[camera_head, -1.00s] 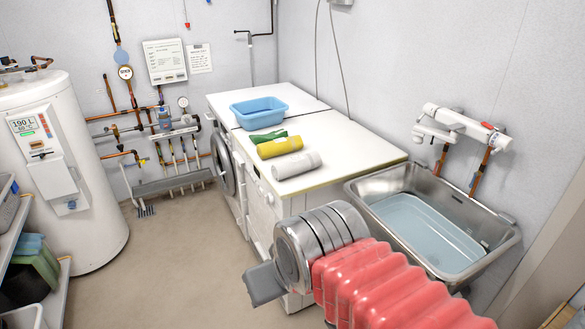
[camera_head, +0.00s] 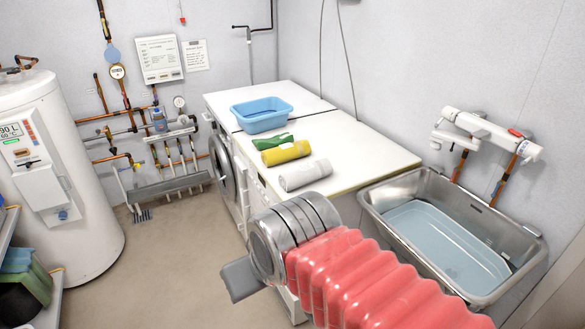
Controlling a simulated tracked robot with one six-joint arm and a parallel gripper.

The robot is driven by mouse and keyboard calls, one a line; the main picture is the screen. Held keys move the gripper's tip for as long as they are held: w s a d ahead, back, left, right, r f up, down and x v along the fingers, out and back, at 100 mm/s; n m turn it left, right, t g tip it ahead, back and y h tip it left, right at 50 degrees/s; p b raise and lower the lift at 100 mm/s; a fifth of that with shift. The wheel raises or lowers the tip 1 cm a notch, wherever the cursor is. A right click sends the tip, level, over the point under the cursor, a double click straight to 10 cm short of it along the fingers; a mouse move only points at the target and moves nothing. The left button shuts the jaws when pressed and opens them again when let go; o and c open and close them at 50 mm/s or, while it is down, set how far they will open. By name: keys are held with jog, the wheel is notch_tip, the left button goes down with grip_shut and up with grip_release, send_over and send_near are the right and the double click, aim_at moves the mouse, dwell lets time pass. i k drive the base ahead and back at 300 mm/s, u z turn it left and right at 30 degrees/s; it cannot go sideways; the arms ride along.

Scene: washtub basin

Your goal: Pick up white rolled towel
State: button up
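The white rolled towel (camera_head: 305,174) lies on the near part of the white worktop above the washing machines. A yellow rolled towel (camera_head: 286,152) lies just behind it, with a green cloth (camera_head: 272,140) behind that. My gripper (camera_head: 240,279) shows at the end of my red-sleeved arm, in front of the machines and below the white towel in the picture. It is apart from the towel. Only one grey finger part shows clearly, so its opening cannot be made out.
A blue basin (camera_head: 262,113) stands farther back on the worktop (camera_head: 352,150). A metal sink (camera_head: 535,238) holding a pale blue tub (camera_head: 447,247) is at the right. A white boiler (camera_head: 85,190) stands left. The floor (camera_head: 165,260) between is clear.

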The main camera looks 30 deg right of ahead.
aim_at(306, 173)
jog(key=u, duration=0.45)
jog(key=i, duration=1.45)
jog(key=u, duration=0.2)
